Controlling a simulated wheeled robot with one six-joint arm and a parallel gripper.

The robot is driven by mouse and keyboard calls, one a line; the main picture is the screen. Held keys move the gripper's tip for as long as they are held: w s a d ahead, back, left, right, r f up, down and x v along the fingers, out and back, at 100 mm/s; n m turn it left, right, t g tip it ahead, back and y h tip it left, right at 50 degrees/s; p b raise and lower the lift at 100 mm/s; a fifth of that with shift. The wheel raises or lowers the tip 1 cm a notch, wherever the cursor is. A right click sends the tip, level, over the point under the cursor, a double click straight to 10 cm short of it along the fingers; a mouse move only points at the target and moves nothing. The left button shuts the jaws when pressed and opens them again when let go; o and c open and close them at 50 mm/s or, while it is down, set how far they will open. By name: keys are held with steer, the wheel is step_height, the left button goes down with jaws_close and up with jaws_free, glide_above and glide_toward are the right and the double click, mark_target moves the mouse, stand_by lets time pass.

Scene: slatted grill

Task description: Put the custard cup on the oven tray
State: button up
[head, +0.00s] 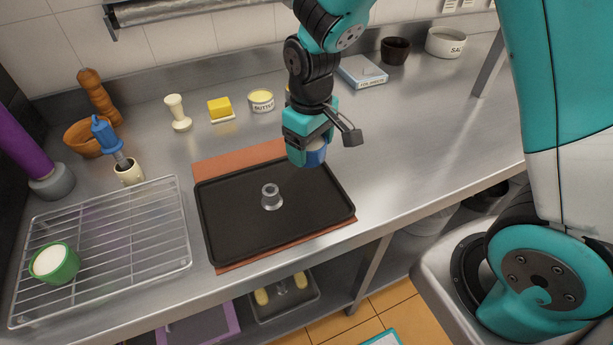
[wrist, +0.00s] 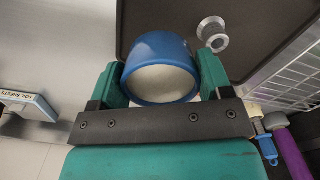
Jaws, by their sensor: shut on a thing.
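A blue cup (head: 317,158) with pale contents, which I take as the custard cup, is held in my gripper (head: 309,152). In the wrist view the cup (wrist: 160,55) sits between the two teal fingers, which are shut on it. The dark oven tray (head: 235,222) lies on the counter over a reddish-brown mat. The gripper and cup are at the tray's far right side in the head view; their height above it is hard to tell. A small grey metal spool-shaped piece (head: 271,197) stands near the tray's middle and also shows in the wrist view (wrist: 212,34).
A wire rack (head: 120,225) lies left of the tray, with a green cup (head: 55,264) of white contents on it. Butter tub (head: 261,100), yellow block (head: 220,109), and foil box (head: 362,71) stand behind. The tray surface around the metal piece is clear.

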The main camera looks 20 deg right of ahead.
mark_target(310, 188)
step_height(310, 188, down, 10)
steer(key=shift+r+p, duration=0.15)
steer(key=shift+p, duration=0.35)
steer(key=shift+f, duration=0.2)
steer(key=o, duration=1)
steer(key=shift+o, duration=0.2)
steer(key=shift+r, duration=0.15)
step_height(310, 188, up, 12)
steer(key=shift+f+b, duration=0.1)
steer(key=shift+b, duration=0.95)
steer(key=s+a+r+n+y, duration=0.1)
steer(key=s+a+r+y, duration=0.1)
steer(key=s+r, duration=0.4)
steer(key=s+a+r+y, duration=0.2)
steer(key=s+r, duration=0.5)
steer(key=s, duration=0.5)
steer(key=shift+s+a+n, duration=0.25)
steer(key=shift+a+n, duration=0.15)
steer(key=shift+a, duration=0.05)
